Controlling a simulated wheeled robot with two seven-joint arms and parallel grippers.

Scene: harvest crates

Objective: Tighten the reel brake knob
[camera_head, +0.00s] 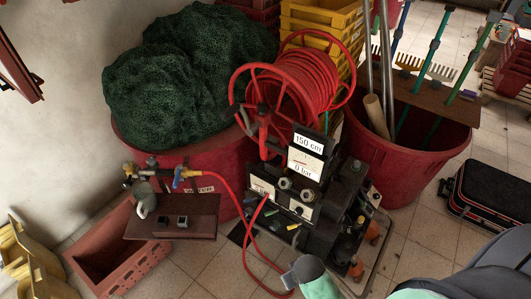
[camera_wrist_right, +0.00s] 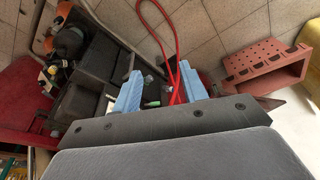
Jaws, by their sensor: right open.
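The red hose reel (camera_head: 312,88) stands on a dark machine (camera_head: 318,200) with "150 cm" and "0 bar" displays (camera_head: 305,157). Round knobs (camera_head: 285,184) sit on the machine's front below the displays, with small coloured levers under them. I cannot tell which knob is the reel brake. In the right wrist view my right gripper (camera_wrist_right: 157,84) is open, its two blue fingers apart with nothing gripped. The dark machine (camera_wrist_right: 98,72) lies left of and behind the fingers, and the red hose (camera_wrist_right: 172,45) runs behind the gap. My left gripper is not in view.
A red tub with green netting (camera_head: 195,75) stands behind left. A red tub (camera_head: 440,142) with tools stands right. A small shelf with taps (camera_head: 172,216) and an empty red crate (camera_head: 120,255) are at left. The hose loops over the tiled floor.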

